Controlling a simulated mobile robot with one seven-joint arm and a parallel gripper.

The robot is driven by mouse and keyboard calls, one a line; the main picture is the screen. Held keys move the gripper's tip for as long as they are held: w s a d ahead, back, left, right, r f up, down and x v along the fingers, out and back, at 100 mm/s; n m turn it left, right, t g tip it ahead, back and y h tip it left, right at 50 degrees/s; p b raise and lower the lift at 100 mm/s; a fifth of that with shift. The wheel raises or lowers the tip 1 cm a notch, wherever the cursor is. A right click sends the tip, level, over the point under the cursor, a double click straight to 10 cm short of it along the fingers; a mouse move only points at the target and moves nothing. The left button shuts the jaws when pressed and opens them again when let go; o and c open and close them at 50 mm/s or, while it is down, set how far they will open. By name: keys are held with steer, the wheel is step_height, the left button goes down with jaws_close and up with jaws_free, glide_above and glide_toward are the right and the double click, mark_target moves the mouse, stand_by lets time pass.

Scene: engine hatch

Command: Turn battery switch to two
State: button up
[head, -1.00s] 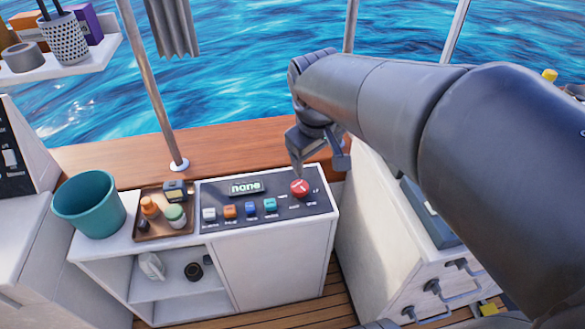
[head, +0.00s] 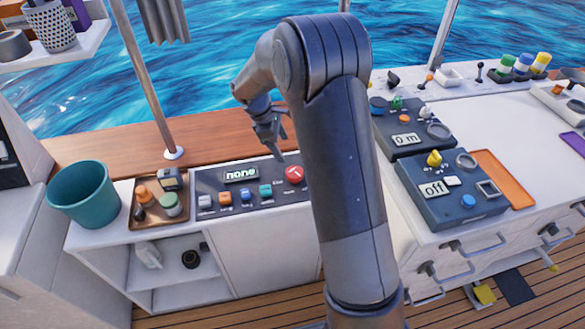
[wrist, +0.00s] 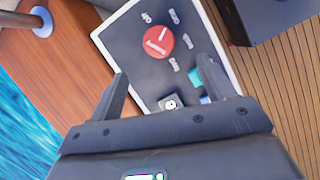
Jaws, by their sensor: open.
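The battery switch appears to be the round red knob (head: 294,174) at the right end of the dark panel (head: 216,185) on the low white cabinet. A display (head: 241,174) on that panel reads "none". In the wrist view the red knob (wrist: 158,41) has a white pointer line and several small labels around it, too blurred to read. My gripper (head: 279,150) is above the back of the panel, apart from the knob. In the wrist view the open, empty gripper (wrist: 161,72) has its fingers spread, with the knob beyond and between their tips.
Several coloured buttons (head: 225,197) line the panel's front. A brown tray (head: 147,222) of small items and a teal bucket (head: 84,196) stand to the left. A pole (head: 148,78) rises behind. Control boxes, one (head: 462,203) reading "off", sit on the right counter.

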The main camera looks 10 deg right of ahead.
mark_target(294, 171)
steer(key=shift+n, duration=0.3)
steer(key=x, duration=0.8)
steer(key=w+x, duration=0.1)
steer(key=x, duration=0.3)
steer(key=shift+a+f, duration=0.2)
steer(key=shift+f, duration=0.25)
steer(key=shift+c, duration=0.5)
steer(key=c, duration=0.9)
